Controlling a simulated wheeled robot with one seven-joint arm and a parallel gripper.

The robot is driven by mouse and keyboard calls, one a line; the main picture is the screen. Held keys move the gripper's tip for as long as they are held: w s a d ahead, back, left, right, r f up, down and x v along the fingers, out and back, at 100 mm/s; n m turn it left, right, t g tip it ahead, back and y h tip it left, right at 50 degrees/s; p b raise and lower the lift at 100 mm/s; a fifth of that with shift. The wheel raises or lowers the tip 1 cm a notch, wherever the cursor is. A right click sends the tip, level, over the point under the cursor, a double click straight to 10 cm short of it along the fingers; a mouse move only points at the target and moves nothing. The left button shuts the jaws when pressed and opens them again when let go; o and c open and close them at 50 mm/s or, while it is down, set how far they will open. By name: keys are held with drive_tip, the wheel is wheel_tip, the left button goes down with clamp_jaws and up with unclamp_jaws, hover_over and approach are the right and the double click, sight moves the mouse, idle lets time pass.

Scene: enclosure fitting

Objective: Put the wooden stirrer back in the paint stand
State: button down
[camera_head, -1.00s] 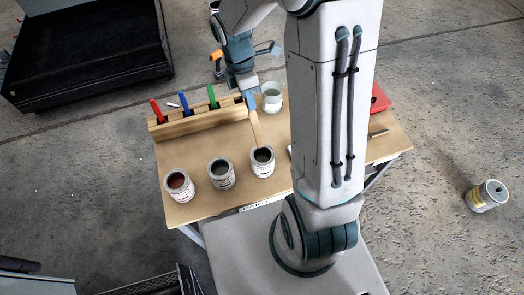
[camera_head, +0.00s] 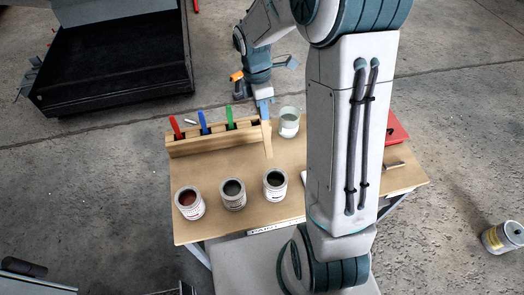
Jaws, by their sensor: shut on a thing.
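The wooden paint stand (camera_head: 190,148) is on the left of the table. Red (camera_head: 175,127), blue (camera_head: 204,122) and green (camera_head: 229,117) handles stand upright in it, and a dark gap shows near its right end. My gripper (camera_head: 264,108) is shut on the wooden stirrer (camera_head: 268,145) just beyond that right end. The stirrer hangs nearly upright, slightly tilted, with its lower end between the stand and the right-hand paint can (camera_head: 275,188). I cannot tell how high the tip is above the table.
Two more open cans, red-brown (camera_head: 190,206) and dark (camera_head: 233,198), line the front. A glass jar (camera_head: 289,123) stands close right of my gripper. A red object (camera_head: 397,130) and a metal-ended tool (camera_head: 394,166) lie right. My arm hides the table's middle right.

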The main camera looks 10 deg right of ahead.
drive_tip(key=w+d+f+t+y+b, duration=0.1)
drive_tip(key=w+f+b, duration=0.25)
drive_tip(key=w, duration=0.55)
drive_tip(key=w+d+f+t+b, duration=0.15)
drive_tip(key=w+b, duration=0.25)
drive_tip(key=w, duration=0.6)
wheel_tip(320, 180, down, 10)
drive_tip(key=p, duration=0.1)
drive_tip(key=shift+a+g+p, duration=0.35)
drive_tip(key=shift+p, duration=0.05)
drive_tip(key=shift+f, duration=0.15)
drive_tip(key=c, duration=1.5)
unclamp_jaws()
drive_tip(key=shift+c, duration=0.2)
